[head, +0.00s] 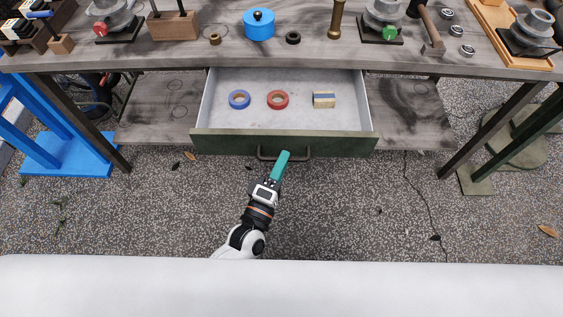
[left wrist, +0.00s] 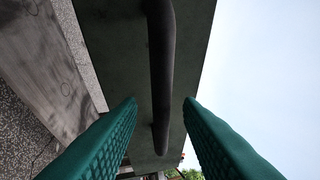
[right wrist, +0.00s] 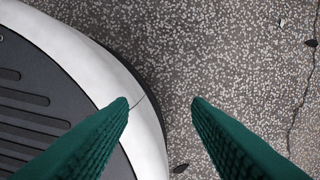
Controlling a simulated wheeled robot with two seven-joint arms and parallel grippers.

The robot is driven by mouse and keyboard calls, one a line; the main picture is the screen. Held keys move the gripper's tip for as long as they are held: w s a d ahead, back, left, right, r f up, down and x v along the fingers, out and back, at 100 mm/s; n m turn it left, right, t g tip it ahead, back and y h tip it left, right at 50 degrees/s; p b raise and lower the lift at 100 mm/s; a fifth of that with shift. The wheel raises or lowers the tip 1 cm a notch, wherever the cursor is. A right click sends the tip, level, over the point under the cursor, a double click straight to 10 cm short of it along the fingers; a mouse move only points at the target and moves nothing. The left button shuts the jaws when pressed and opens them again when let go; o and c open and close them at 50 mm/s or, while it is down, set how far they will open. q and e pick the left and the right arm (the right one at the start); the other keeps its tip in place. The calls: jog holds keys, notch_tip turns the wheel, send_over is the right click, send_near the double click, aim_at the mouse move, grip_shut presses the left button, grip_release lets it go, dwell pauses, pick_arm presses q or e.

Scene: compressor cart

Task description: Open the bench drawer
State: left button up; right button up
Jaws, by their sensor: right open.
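The bench drawer (head: 284,145) has a dark green front and stands pulled out, its light grey inside showing. Its dark bar handle (head: 265,156) runs along the front and also shows in the left wrist view (left wrist: 160,75). My left gripper (head: 284,155) is at the handle, right of its middle. In the left wrist view its teal fingers (left wrist: 161,102) are apart, with the handle seen in the gap between them; I cannot tell if they touch it. My right gripper (right wrist: 160,101) is open and empty over the speckled floor, outside the head view.
In the drawer lie a blue tape roll (head: 239,99), a red tape roll (head: 277,100) and a tan block with a blue band (head: 324,100). The bench top (head: 200,54) above holds a blue pot (head: 259,27) and a hammer (head: 431,32). The floor (head: 340,205) before the drawer is mostly clear.

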pick_arm(q)
jog(key=v, duration=1.2)
pick_arm(e)
jog(key=shift+w+r, duration=0.35)
jog(key=shift+w, duration=0.1)
jog(key=shift+s+f, duration=0.1)
jog(key=shift+s, duration=0.05)
